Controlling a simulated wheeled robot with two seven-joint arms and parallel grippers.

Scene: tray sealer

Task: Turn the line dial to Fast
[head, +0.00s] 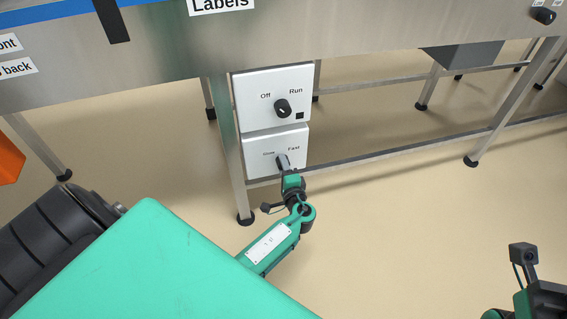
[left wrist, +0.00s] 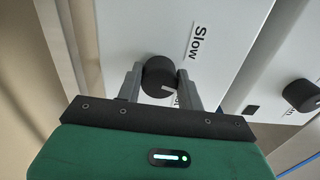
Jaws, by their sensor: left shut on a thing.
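The line dial (left wrist: 158,76) is a black round knob on the lower white box (head: 257,160), below the labels Slow and Fast. My left gripper (head: 285,165) reaches it from below and in front, with its fingers shut on the knob's two sides. The wrist view shows both grey fingers (left wrist: 157,84) against the knob. A white mark on the knob points down and right there, toward a label mostly hidden by a finger; the Slow label (left wrist: 197,42) is clear. My right arm's wrist (head: 540,295) shows at the lower right corner; its fingers cannot be made out.
Another dial (head: 283,108), labelled Off and Run, sits on the white box just above. A metal table leg (head: 228,150) stands left of the boxes and a rail (head: 400,147) runs right. The steel machine edge (head: 350,40) overhangs.

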